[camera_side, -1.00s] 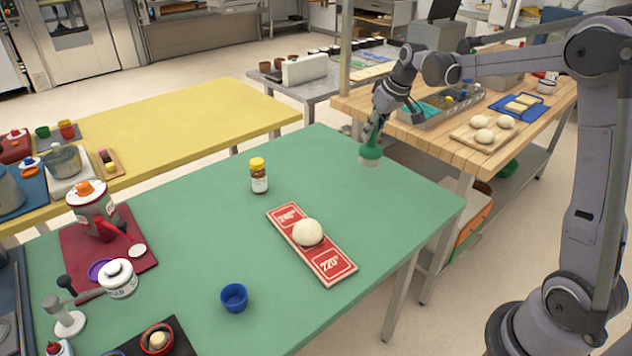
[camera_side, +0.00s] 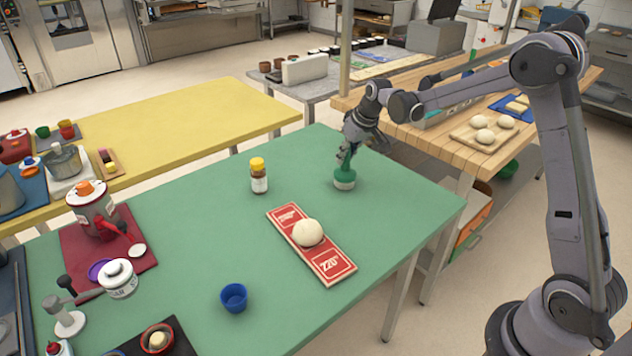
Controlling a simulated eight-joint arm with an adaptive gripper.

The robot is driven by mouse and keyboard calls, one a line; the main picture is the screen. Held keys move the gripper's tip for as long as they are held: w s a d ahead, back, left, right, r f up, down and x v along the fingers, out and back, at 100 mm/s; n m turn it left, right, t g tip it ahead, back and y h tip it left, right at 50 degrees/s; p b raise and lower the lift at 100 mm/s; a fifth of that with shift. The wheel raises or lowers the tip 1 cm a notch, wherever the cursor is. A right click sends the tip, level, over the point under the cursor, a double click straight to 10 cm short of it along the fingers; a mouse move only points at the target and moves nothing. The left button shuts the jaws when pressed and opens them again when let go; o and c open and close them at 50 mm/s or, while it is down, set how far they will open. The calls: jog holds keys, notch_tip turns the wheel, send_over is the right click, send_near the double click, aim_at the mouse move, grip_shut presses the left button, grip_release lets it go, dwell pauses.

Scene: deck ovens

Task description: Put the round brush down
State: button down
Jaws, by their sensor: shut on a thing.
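The round brush (camera_side: 345,179) has a green handle and a pale round bristle end that points down. It is upright over the far right part of the green table (camera_side: 330,148). My gripper (camera_side: 347,160) is shut on the top of its green handle from above. The bristle end is at or very near the table top; I cannot tell whether it touches. The fingertips are small and partly blend with the green handle.
A red board (camera_side: 340,265) with a dough ball (camera_side: 308,233) lies nearer the front. A blue cup (camera_side: 234,297) stands at the front. The table around the brush is clear.

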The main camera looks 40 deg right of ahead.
jog(key=shift+f, duration=0.2)
jog(key=c, duration=1.1)
grip_release()
jog(key=shift+r, duration=0.1)
jog(key=v, duration=1.2)
jog(key=s+a+r+t, duration=0.1)
jog(key=s+a+r, duration=0.1)
jog(key=s+a, duration=0.85)
jog(key=s+a+f, duration=0.1)
jog(key=s+f, duration=0.1)
jog(key=s, duration=0.4)
jog(key=s+a+f+t, duration=0.1)
jog(key=s+f, duration=0.1)
jog(key=s, duration=0.5)
jog(key=shift+a+f+t, duration=0.25)
jog(key=shift+f+t, duration=0.05)
jog(key=shift+f, duration=0.05)
